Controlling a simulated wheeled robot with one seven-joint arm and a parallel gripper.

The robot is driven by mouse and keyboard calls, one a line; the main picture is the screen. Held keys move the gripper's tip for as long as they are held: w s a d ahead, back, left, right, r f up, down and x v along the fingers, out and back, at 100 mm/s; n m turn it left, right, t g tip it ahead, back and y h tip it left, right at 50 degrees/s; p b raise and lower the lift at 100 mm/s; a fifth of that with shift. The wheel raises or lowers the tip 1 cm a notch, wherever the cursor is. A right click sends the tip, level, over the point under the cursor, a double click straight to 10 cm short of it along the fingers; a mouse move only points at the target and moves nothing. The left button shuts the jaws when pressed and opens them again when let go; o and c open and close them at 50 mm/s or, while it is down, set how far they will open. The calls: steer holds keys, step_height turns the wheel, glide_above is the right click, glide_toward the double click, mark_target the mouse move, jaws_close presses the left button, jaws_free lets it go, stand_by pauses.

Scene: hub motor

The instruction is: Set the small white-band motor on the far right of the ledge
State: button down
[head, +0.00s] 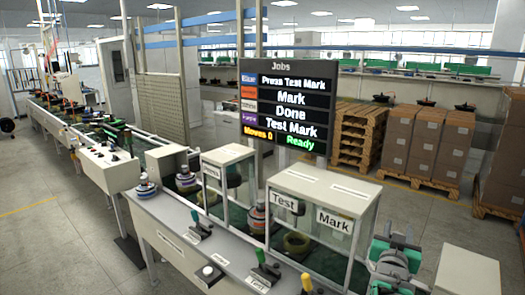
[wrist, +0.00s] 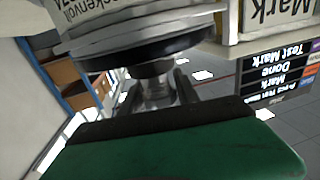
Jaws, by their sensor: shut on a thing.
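A motor with a white lettered band and a dark rim (wrist: 135,32) fills the top of the wrist view, which looks upside down. My gripper (wrist: 158,92) is shut on its metal stem. In the head view my green and grey arm end (head: 396,262) is at the lower right, and I cannot make out the held motor there. A motor with a pale band (head: 145,186) stands upright on the left part of the grey ledge (head: 170,222). Other motors are a banded one (head: 257,217) by the glass cases and a yellowish one (head: 296,243) inside a case.
A glass case with Test and Mark labels (head: 322,187) and a smaller case (head: 228,155) stand behind the ledge. Levers, including a green one (head: 200,226) and a yellow-topped one (head: 262,262), stick up along it. The Jobs screen (head: 287,105) hangs above. A pale box (head: 468,270) is at the right.

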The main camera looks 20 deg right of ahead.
steer(key=w+a+f+n+t+y+b, duration=0.1)
steer(key=w+a+f+n+t+y, duration=0.15)
steer(key=a+f, duration=0.4)
steer(key=w+a+f+n+t+y+b, duration=0.1)
steer(key=w+a+f+y, duration=0.2)
steer(key=a, duration=0.7)
steer(key=w+a+f+n+t+y+b, duration=0.2)
steer(key=w+a+f, duration=0.25)
steer(key=a, duration=0.35)
steer(key=w+a+f+n+t+y+b, duration=0.1)
steer(key=w+a+n+y, duration=0.15)
steer(key=a, duration=0.75)
steer(key=w+a+n+t+y+b, duration=0.1)
steer(key=a+n+y, duration=0.25)
steer(key=a, duration=0.55)
step_height(320, 180, down, 4)
steer(key=s+y, duration=0.1)
steer(key=s, duration=0.2)
step_height(320, 180, up, 6)
steer(key=shift+s+a+m, duration=0.25)
steer(key=shift+s+m, duration=0.1)
steer(key=shift+s, duration=0.1)
steer(key=shift+a, duration=0.15)
